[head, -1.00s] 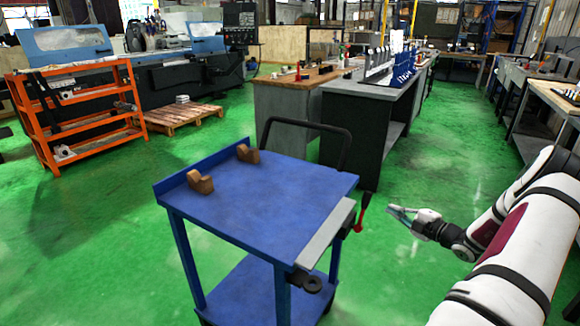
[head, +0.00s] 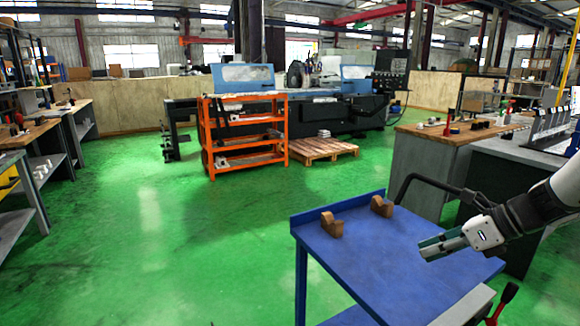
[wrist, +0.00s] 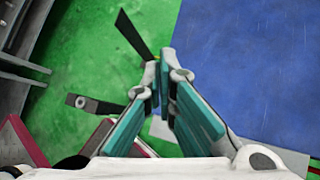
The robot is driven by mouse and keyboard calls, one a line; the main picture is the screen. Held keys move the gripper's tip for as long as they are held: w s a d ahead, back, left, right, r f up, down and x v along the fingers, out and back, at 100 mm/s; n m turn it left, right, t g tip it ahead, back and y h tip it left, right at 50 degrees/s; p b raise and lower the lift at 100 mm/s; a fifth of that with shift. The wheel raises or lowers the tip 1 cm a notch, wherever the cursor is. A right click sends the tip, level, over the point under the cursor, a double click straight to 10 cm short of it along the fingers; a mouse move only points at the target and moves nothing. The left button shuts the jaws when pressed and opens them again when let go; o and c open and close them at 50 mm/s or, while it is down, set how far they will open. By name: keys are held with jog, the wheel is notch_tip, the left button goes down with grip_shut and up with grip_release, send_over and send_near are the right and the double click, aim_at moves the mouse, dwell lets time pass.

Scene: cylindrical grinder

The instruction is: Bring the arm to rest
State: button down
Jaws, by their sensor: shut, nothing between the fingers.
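My gripper (head: 443,246) is at the right of the head view, in front of and over the right part of the blue cart (head: 362,262) in the picture. Its teal fingers are together with nothing between them. In the wrist view the fingertips (wrist: 163,66) meet above the green floor, beside the blue cart top (wrist: 250,70). My white and black arm reaches in from the right edge of the head view.
Two brown blocks (head: 332,225) (head: 381,207) sit on the cart's far side. An orange rack (head: 244,133), a pallet (head: 322,149) and a grinder stand behind. Green floor is open at left.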

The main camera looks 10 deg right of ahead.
jog(key=s+a+r+n+g+h+p, duration=0.35)
jog(key=s+a+r+n, duration=0.55)
jog(key=s+a+n, duration=0.4)
jog(key=s+a+r+n+t+h+p, duration=0.1)
jog(key=s+r+n+h, duration=0.1)
jog(key=s+n, duration=0.5)
jog(key=s+a+r+n+h+p, duration=0.1)
jog(key=s+a+r+n+h, duration=0.1)
jog(key=s+n, duration=0.5)
jog(key=shift+a+r+n+t, duration=0.3)
jog(key=shift+r+n, duration=0.2)
jog(key=shift+n, duration=0.7)
